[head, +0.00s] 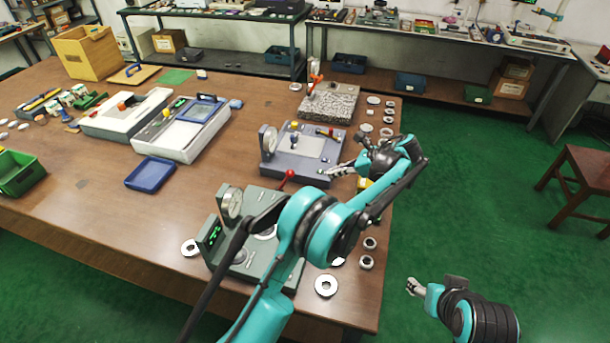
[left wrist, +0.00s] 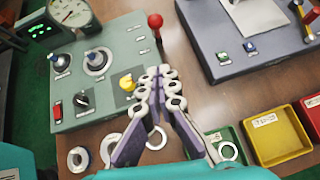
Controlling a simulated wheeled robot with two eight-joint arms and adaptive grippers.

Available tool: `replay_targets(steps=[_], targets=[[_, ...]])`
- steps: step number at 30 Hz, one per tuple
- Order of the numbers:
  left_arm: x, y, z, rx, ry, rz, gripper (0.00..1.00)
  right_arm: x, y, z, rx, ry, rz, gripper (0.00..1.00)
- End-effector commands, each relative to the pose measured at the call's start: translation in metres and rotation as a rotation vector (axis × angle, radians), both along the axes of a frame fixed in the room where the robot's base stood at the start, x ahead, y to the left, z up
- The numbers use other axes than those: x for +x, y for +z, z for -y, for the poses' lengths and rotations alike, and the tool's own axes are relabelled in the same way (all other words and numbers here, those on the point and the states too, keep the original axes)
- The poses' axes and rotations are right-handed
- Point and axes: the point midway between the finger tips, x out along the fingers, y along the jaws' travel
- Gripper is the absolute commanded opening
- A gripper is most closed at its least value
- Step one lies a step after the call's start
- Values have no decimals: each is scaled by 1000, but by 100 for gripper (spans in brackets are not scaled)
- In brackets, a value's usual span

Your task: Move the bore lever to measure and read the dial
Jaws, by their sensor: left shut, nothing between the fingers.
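The grey-green bore gauge (head: 255,250) stands at the table's front edge, with a dial (head: 231,203) and a green-lit display (head: 212,236). The left wrist view shows its dial (left wrist: 70,12) and panel (left wrist: 105,60); the reading is too small to tell. The red-ball lever (head: 287,177) rises at its back right side and shows just beyond my fingertips in the wrist view (left wrist: 155,22). My left gripper (head: 335,171) is shut and empty, to the right of the lever and apart from it. My right gripper (head: 414,287) hangs over the green floor; its fingers are too small to judge.
A second grey gauge (head: 300,152) stands behind my left gripper. Loose rings (head: 326,285) lie along the right table edge. Green (left wrist: 222,136), yellow (left wrist: 272,133) and red (left wrist: 311,108) trays sit close by.

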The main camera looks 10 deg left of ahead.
Motion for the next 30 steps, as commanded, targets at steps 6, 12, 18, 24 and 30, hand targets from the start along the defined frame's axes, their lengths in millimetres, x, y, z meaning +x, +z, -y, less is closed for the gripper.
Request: replay_targets(steps=[6, 12, 18, 24, 30], targets=[[0, -1, -1, -1, 1, 2, 0, 0, 0, 0, 0, 0, 0, 59], [3, -14, -15, -2, 2, 3, 0, 0, -6, 0, 0, 0, 0, 59], [8, -41, -46, -2, 3, 4, 0, 0, -18, 0, 0, 0, 0, 59], [14, -68, -77, -2, 3, 3, 0, 0, -29, 0, 0, 0, 0, 59], [19, -64, -105, -2, 3, 3, 0, 0, -35, 0, 0, 0, 0, 59]])
